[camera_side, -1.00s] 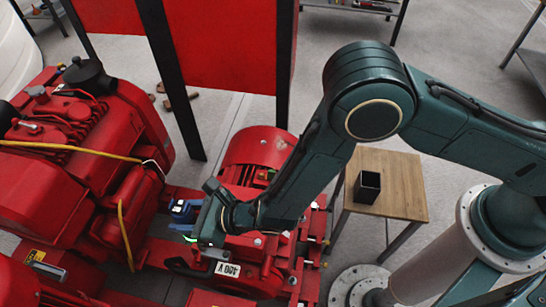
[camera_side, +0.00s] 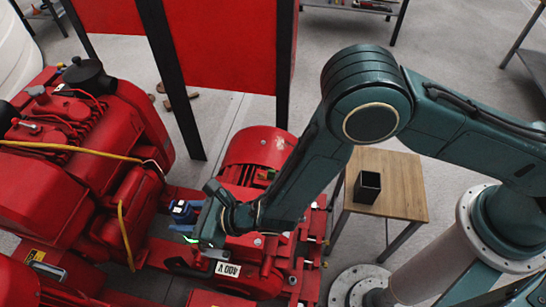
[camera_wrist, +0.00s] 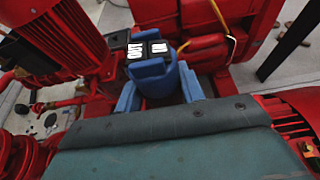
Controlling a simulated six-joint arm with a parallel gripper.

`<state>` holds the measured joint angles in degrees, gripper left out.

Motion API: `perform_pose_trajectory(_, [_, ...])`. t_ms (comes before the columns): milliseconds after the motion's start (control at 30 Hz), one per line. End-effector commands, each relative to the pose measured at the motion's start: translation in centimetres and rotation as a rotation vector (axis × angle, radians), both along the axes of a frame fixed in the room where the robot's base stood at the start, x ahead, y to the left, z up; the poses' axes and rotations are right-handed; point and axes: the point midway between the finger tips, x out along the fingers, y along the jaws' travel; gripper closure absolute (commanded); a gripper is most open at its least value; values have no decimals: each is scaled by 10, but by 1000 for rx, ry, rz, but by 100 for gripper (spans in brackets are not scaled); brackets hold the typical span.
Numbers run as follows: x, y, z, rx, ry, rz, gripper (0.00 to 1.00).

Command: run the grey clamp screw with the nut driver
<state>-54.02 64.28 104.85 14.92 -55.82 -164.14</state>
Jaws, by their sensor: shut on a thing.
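The nut driver is a blue tool (camera_wrist: 152,78) with a black top that bears white "OUT" and "IN" labels. In the side view its blue body (camera_side: 182,209) shows at the left end of my arm. My gripper (camera_wrist: 160,92) is shut on the nut driver, with blue fingers on both sides of its body. In the side view my gripper (camera_side: 192,220) is over the red pumpset, left of the red motor. I cannot make out the grey clamp screw or the driver's tip; they are hidden or too small to tell.
A red finned motor (camera_side: 262,150) stands close behind my gripper, and a red engine (camera_side: 75,130) with yellow cables is at the left. A "400 V" plate (camera_side: 227,269) is just below my gripper. A wooden stool (camera_side: 400,185) bears a black open box (camera_side: 367,187).

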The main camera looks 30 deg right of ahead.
Motion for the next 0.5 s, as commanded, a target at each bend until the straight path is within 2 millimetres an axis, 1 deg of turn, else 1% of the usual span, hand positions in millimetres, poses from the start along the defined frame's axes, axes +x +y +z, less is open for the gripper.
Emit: perform_pose_trajectory(500, [1,1,-5,4,-4,0,88])
